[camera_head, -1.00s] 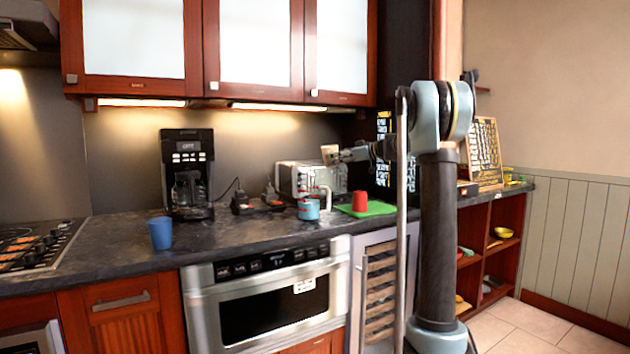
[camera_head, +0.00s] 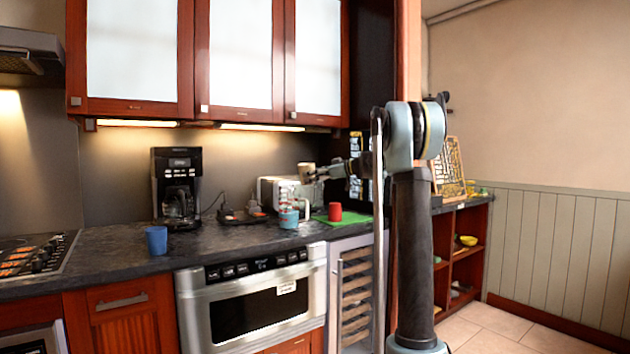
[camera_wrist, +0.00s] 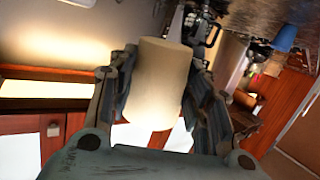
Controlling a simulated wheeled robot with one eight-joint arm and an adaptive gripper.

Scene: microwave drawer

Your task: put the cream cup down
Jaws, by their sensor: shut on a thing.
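The cream cup (camera_head: 307,172) is held up above the counter, in front of the toaster, in the head view. In the wrist view the cream cup (camera_wrist: 158,84) fills the middle, pale and plain, between the two dark fingers. My gripper (camera_head: 318,173) is shut on it; the fingers of my gripper (camera_wrist: 160,95) press on both its sides in the wrist view. The dark counter (camera_head: 110,250) lies below the cup, apart from it.
A teal mug (camera_head: 288,218) stands below the held cup, near a red cup (camera_head: 335,212) on a green mat (camera_head: 352,219). The toaster (camera_head: 270,190) is behind.

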